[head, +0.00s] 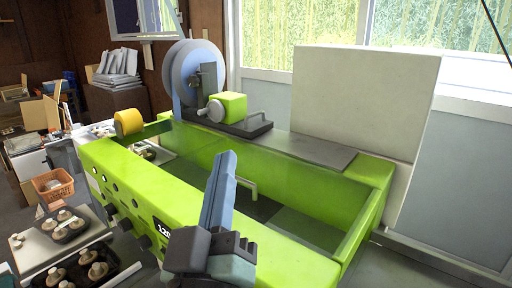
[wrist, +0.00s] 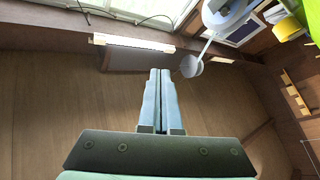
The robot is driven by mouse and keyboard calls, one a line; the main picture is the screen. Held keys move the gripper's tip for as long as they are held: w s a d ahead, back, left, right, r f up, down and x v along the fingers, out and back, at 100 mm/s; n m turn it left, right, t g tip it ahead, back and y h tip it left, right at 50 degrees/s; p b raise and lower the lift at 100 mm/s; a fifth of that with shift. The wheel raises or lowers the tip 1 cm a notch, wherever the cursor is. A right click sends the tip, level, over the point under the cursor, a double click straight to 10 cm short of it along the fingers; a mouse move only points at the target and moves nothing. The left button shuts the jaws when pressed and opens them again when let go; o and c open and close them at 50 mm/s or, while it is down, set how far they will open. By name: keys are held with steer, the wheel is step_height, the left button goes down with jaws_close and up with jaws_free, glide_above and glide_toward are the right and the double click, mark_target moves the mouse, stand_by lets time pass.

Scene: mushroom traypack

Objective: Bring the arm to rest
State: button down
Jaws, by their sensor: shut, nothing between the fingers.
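My gripper (head: 223,172) points upward in the head view, in front of the green machine (head: 135,178). Its two long grey-blue fingers lie together with nothing between them. In the wrist view the shut fingers (wrist: 160,80) point toward the wooden wall, with no object at their tips. The gripper is apart from the trays and mushrooms at the left.
Black trays (head: 118,262) with mushrooms stand at the lower left, near an orange basket (head: 45,188). The machine carries a film roll (head: 193,75) and a yellow roller (head: 128,122). A pale panel (head: 360,95) stands behind it, below windows.

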steer(key=s+d+r+m+t+p, duration=0.1)
steer(key=r+p, duration=0.3)
steer(key=r, duration=0.7)
steer(key=s+d+r+m+t+p, duration=0.1)
steer(key=s+r+p, duration=0.3)
steer(key=r, duration=0.6)
steer(key=s+d+r+m+t+y+p, duration=0.1)
steer(key=s+r+m+t+p, duration=0.1)
steer(key=r+p, duration=0.4)
step_height(320, 180, up, 6)
steer(key=shift+s+d+f+m, duration=0.2)
steer(key=shift+d+m, duration=0.2)
steer(key=shift+m, duration=0.1)
